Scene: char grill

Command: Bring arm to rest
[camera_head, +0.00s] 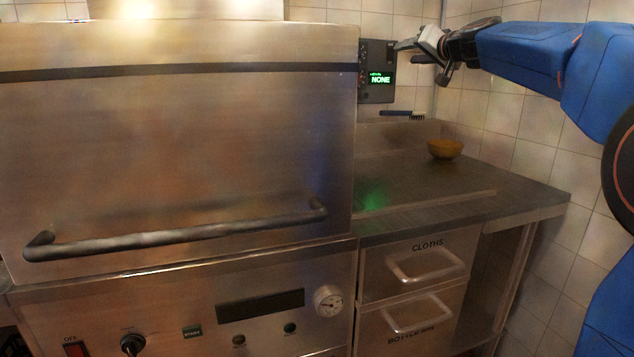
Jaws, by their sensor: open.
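My blue arm reaches in from the right edge of the head view. My gripper (420,50) is at the upper right, raised above the counter and in front of the wall display. It points left. Its jaws are open, and I see nothing held between them. The gripper is apart from the counter and the grill.
A steel grill with a shut lid (180,130) and a dark bar handle (180,234) fills the left. Drawers (418,262) below are shut.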

